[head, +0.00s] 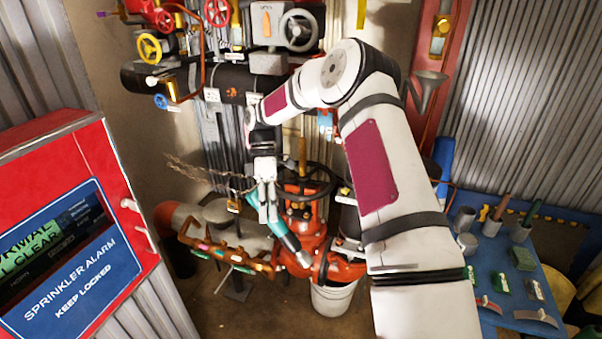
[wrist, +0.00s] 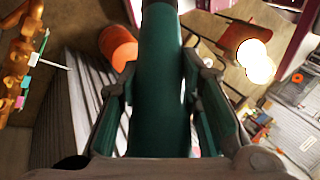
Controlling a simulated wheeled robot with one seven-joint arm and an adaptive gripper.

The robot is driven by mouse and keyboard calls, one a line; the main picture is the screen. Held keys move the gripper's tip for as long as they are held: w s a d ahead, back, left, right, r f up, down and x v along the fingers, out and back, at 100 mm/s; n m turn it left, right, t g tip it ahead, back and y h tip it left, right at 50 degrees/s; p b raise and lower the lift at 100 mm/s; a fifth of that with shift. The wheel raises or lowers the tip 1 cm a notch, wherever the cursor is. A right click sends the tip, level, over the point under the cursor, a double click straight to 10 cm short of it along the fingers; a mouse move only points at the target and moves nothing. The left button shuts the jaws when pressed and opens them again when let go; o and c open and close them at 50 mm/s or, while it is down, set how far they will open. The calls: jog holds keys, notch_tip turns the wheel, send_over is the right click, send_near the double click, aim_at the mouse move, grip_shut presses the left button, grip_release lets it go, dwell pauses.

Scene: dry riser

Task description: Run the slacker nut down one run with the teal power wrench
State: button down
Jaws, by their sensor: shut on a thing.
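My gripper (head: 270,216) is shut on the teal power wrench (head: 289,240), beside the orange-red valve body (head: 315,242). In the wrist view the wrench's teal barrel (wrist: 160,85) runs up between the two fingers of my gripper (wrist: 163,112). In the head view the wrench slants down to the right, its light-coloured lower end (head: 304,259) close to the valve's flange. I cannot tell whether that end touches a nut. The nuts are too small to tell apart, and the wrench's far end is cut off in the wrist view.
A dark handwheel (head: 318,181) tops the valve, close to my gripper. An orange-brown rack (head: 225,250) stands to the left, and a white bucket (head: 333,298) below. The red alarm cabinet (head: 135,215) fills the left front. A blue bench (head: 560,262) with tools is at right.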

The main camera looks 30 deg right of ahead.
jog(key=s+d+r+n+h, duration=0.1)
jog(key=n+h, duration=0.2)
jog(key=s+d+r+n+h, duration=0.1)
jog(key=d+n+h, duration=0.1)
jog(key=n+h, duration=0.1)
jog(key=s+d+r+n+h, duration=0.1)
jog(key=n+h, duration=0.3)
jog(key=shift+s+d+r+g+h, duration=0.1)
jog(key=shift+s+d+g+h, duration=0.15)
jog(key=shift+g+h, duration=0.05)
jog(key=d+r+n+t+h+b, duration=0.1)
jog(key=d+r+n+t+h, duration=0.2)
jog(key=r+n+t+h, duration=0.3)
jog(key=shift+s+d+r+t, duration=0.25)
jog(key=shift+d+r+t, duration=0.15)
jog(key=shift+r+t, duration=0.75)
jog(key=shift+f+t, duration=0.2)
jog(key=shift+t, duration=0.05)
